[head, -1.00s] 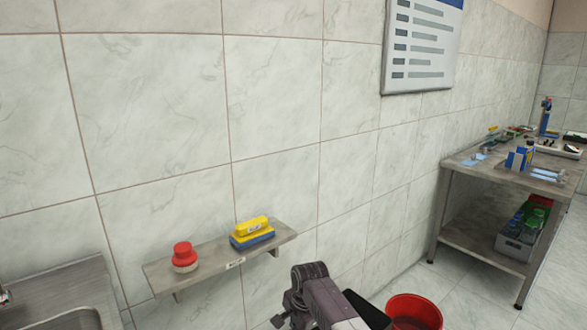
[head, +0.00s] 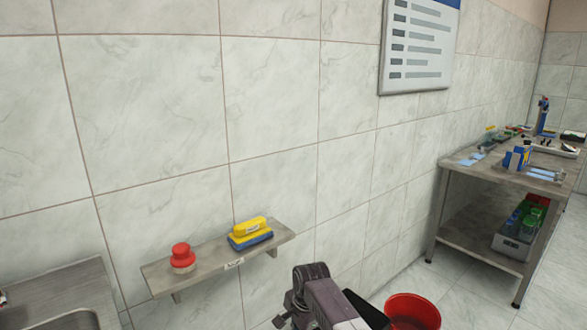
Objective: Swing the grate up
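No grate shows in the head view. A dark grey-purple part of my own arm rises from the bottom edge near the middle, in front of the wall. I cannot tell which arm it belongs to. No gripper fingers show on it, and neither gripper is in view.
A wall shelf (head: 205,263) holds a red-topped brush (head: 182,257) and yellow and blue sponges (head: 250,232). A metal sink (head: 60,292) is at lower left. A red bucket (head: 412,311) stands on the floor. A metal workbench (head: 487,172) with several items stands at right, beyond clear floor.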

